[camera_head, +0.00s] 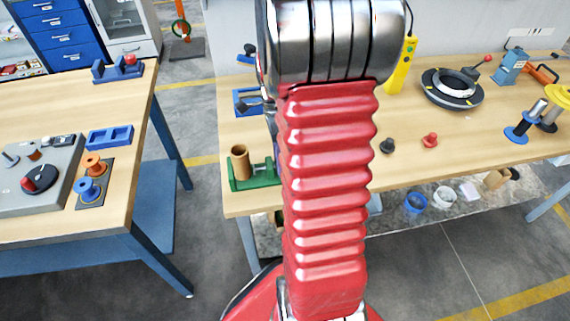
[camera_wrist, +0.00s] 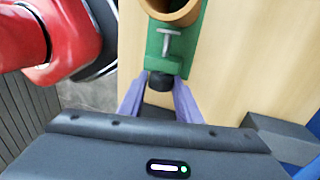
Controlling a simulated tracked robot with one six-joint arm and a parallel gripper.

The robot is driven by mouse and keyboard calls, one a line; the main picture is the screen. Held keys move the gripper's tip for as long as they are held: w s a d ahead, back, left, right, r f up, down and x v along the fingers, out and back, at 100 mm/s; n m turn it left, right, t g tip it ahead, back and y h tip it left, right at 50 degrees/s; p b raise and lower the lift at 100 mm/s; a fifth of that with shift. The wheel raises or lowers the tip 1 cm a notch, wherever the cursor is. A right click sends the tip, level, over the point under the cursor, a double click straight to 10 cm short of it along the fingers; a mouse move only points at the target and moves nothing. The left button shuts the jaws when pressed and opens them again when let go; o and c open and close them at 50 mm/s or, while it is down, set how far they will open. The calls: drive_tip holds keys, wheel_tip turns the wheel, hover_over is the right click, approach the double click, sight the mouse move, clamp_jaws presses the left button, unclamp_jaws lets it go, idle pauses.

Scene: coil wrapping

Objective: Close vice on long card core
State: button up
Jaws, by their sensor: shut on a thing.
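The green vice (camera_head: 262,176) stands at the front left corner of the right-hand bench. The tan card core (camera_head: 240,162) stands upright at it, its open top showing. In the wrist view the core's rim (camera_wrist: 180,12) is at the top edge, above the green vice body (camera_wrist: 178,52) with its silver screw bar (camera_wrist: 167,42). My gripper (camera_wrist: 160,92) has its two purple fingers shut on the black knob (camera_wrist: 160,80) at the near end of the vice. In the head view my gripper is hidden behind my red arm. How tightly the jaws meet the core is unclear.
The bench behind holds a black ring fixture (camera_head: 436,98), a yellow handset (camera_head: 402,65), a red knob piece (camera_head: 430,140) and spools (camera_head: 522,127). A blue tray (camera_head: 248,101) lies behind the vice. The left table (camera_head: 130,185) stands across a floor gap.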

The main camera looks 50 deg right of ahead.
drive_tip(key=shift+f+g+y, duration=0.25)
drive_tip(key=shift+g+y, duration=0.65)
drive_tip(key=shift+g, duration=0.5)
drive_tip(key=o, duration=0.6)
drive_tip(key=shift+s, duration=0.1)
drive_tip(key=shift+s+a+r+t+h, duration=0.1)
drive_tip(key=shift+t+h, duration=0.4)
drive_tip(key=shift+t, duration=0.25)
drive_tip(key=shift+s+a+r+t+h, duration=0.1)
drive_tip(key=shift+t+h, duration=0.4)
drive_tip(key=shift+t, duration=0.25)
drive_tip(key=shift+d, duration=0.1)
drive_tip(key=shift+s+t+h, duration=0.15)
drive_tip(key=shift+t+h, duration=0.95)
drive_tip(key=shift+t, duration=0.5)
